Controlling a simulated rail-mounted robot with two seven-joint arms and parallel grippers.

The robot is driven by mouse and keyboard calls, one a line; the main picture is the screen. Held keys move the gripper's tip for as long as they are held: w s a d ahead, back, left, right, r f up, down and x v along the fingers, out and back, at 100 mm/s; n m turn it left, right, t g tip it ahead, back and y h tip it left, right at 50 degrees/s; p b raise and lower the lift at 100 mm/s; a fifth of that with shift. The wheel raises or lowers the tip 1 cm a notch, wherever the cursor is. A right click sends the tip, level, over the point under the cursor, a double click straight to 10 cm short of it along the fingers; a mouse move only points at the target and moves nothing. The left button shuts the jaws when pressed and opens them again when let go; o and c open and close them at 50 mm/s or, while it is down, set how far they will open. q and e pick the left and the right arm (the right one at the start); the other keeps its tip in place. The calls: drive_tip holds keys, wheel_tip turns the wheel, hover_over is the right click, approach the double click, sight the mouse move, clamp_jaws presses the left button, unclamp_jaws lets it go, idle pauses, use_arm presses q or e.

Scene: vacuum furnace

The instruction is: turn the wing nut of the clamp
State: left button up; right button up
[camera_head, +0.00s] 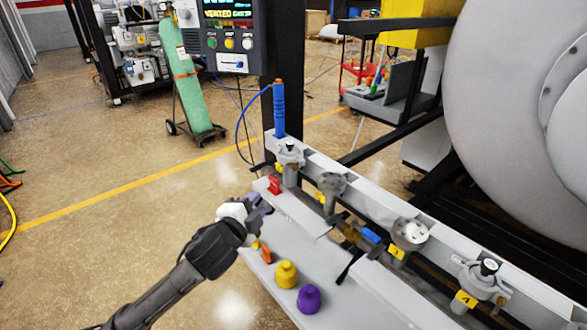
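A row of grey clamps is mounted along a pale rail: one at the far left end (290,157), a second (331,184), a third with a yellow label 3 (409,234) and a fourth with a yellow label 4 (483,277). Knobs or nuts top them, but their wing shape is too small to tell. My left gripper (262,200) is at the left edge of the shelf, below and left of the first two clamps, apart from them. Its fingers are small and dark, so their opening is unclear. My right gripper is not in view.
A blue cylinder (279,110) stands at the rail's far end. A large round grey furnace door (500,110) fills the right.

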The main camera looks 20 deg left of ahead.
sight(291, 168)
use_arm(q)
drive_tip(key=w+d+m+b, duration=0.1)
drive_tip(key=w, duration=0.3)
drive_tip(key=w+d+r+m+t+h+b, duration=0.1)
drive_tip(key=w+m+b, duration=0.1)
drive_tip(key=w, duration=0.3)
drive_tip(key=w+d+r+m+b, duration=0.1)
drive_tip(key=w+m, duration=0.1)
drive_tip(key=w, duration=0.3)
drive_tip(key=shift+h+b, duration=0.3)
drive_tip(key=shift+h, duration=0.1)
clamp_jaws()
